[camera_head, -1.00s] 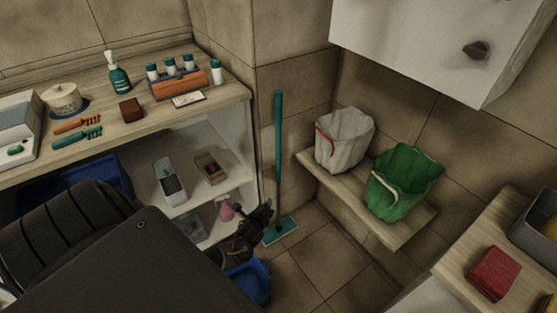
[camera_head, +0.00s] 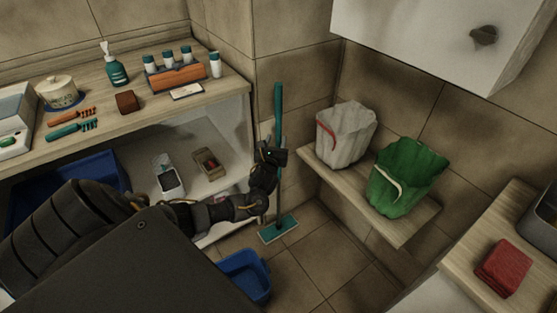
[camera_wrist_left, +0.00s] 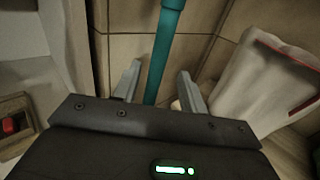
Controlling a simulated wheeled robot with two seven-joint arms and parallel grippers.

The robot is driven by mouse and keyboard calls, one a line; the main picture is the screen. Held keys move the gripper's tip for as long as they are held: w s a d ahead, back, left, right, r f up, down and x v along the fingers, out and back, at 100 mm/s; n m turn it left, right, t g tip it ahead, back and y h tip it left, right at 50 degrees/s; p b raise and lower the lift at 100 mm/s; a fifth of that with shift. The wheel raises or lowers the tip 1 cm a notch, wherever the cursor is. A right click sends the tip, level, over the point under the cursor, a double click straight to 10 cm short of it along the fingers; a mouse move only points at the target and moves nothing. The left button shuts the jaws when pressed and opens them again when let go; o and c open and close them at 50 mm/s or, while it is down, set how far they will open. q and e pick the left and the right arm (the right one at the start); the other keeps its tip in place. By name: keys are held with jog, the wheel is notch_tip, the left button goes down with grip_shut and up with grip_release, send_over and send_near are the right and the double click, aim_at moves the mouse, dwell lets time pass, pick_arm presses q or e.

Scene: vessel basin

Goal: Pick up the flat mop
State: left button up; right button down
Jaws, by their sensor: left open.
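The flat mop has a teal handle (camera_head: 278,110) and a flat teal head (camera_head: 278,229) on the floor. It stands upright in the corner beside the shelf unit. My left gripper (camera_head: 277,150) is at the handle's middle height, and my arm covers part of the handle. In the left wrist view the handle (camera_wrist_left: 162,55) runs up between the two open fingers of my left gripper (camera_wrist_left: 158,80). I cannot tell whether the fingers touch it. My right gripper is not in view.
A shelf unit (camera_head: 225,105) with bottles and brushes on top stands at left. A blue bin (camera_head: 246,275) is on the floor. A wall shelf (camera_head: 395,225) at right holds a white bag (camera_head: 346,138) and a green bag (camera_head: 408,180).

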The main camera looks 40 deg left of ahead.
aim_at(278, 134)
pick_arm(q)
jog(key=shift+b+x, duration=0.5)
jog(key=shift+x, duration=2.5)
jog(key=shift+s+a+f, duration=0.1)
jog(key=shift+f, duration=0.05)
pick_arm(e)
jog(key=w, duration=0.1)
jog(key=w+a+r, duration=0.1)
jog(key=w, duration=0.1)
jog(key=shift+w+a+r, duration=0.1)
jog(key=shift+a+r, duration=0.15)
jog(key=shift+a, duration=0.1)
pick_arm(q)
grip_shut()
